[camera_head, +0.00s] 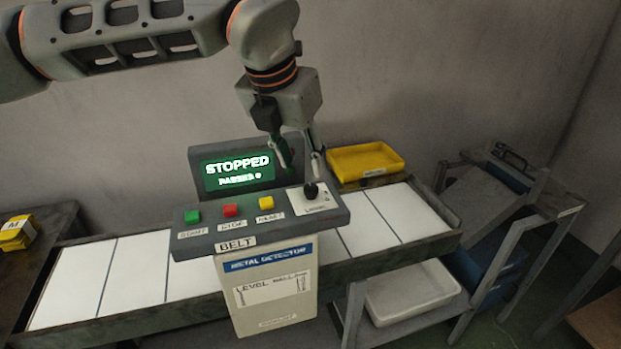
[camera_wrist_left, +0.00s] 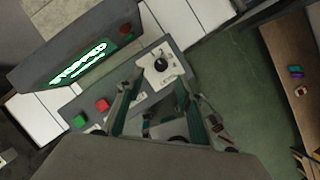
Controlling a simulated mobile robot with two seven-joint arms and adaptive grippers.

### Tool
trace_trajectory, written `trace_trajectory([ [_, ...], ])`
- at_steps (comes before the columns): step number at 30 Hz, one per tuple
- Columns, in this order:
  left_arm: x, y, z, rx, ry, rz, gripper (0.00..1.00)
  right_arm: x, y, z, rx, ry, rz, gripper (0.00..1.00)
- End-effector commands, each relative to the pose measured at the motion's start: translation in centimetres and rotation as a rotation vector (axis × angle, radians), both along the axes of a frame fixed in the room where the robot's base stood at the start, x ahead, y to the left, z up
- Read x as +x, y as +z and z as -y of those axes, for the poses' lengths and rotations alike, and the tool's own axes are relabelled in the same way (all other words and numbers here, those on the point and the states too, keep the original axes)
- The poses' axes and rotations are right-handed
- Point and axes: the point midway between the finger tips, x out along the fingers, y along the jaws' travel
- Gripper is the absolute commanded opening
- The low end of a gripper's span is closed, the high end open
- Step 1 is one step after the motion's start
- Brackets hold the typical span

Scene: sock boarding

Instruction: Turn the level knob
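The level knob (camera_head: 311,190) is a small black knob on a white plate at the right end of the grey control panel (camera_head: 345,217). It also shows in the wrist view (camera_wrist_left: 161,64), with its plate around it. My left gripper (camera_head: 303,168) points down just above the knob, with its two fingers apart. In the wrist view the open fingers (camera_wrist_left: 158,86) frame the knob's side of the panel, with nothing between them. The fingers look apart from the knob. My right gripper is out of view.
Green (camera_head: 192,216), red (camera_head: 230,211) and yellow (camera_head: 266,203) buttons sit left of the knob. A screen (camera_head: 237,170) reading STOPPED stands behind. A white belt (camera_head: 130,272) runs beneath the panel. A yellow tray (camera_head: 365,162) lies behind on the right.

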Motion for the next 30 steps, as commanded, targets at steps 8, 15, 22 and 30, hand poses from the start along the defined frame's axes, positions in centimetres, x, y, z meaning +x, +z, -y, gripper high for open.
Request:
trace_trajectory([
  [8,1.2,-3.8,0.8,0.0,-0.002,-0.006,0.36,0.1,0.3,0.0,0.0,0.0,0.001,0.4],
  [15,2.2,-6.3,1.3,-0.002,-0.004,-0.004,0.36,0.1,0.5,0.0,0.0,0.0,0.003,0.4],
  [22,2.4,-7.0,1.4,-0.002,-0.003,-0.003,0.36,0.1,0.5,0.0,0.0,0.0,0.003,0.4],
  [30,2.4,-7.0,1.4,-0.003,-0.004,-0.004,0.08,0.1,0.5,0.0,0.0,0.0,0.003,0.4],
])
